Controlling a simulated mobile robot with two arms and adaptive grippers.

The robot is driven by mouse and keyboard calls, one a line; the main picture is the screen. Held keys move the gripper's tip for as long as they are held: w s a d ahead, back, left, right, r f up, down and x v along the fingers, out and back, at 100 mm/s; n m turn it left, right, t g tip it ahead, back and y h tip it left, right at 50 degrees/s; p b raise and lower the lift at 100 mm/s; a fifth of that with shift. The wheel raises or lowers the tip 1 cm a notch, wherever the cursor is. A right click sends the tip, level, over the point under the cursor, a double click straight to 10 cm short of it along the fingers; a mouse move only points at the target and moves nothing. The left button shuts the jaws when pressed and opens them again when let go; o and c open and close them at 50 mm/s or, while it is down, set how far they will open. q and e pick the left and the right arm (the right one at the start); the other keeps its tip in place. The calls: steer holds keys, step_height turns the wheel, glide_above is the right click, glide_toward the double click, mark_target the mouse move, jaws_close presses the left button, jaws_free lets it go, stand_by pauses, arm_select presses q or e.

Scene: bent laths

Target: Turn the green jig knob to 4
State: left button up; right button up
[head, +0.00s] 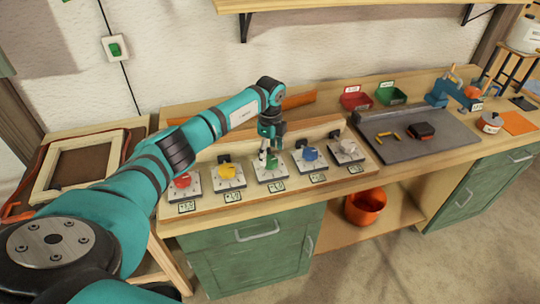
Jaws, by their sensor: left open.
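The green jig knob (272,162) sits on a white dial plate, in the middle of a row of knobs on a light wooden board (328,136). My left gripper (268,160) points down over the green knob, with its fingers at the knob and partly covering it. It is open. I cannot tell whether the fingers touch the knob. The dial numbers and the small display below the plate are too small to read. My right gripper is not in view.
A red knob (183,181) and a yellow knob (228,171) are to the left of the green one; a blue knob (310,153) and a white knob (346,145) are to the right. A grey mat (437,151) with small parts lies further right.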

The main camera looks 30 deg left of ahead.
mark_target(270, 160)
arm_select(q)
steer(key=shift+f, duration=1.75)
steer(key=c, duration=1.2)
steer(key=shift+o, duration=0.2)
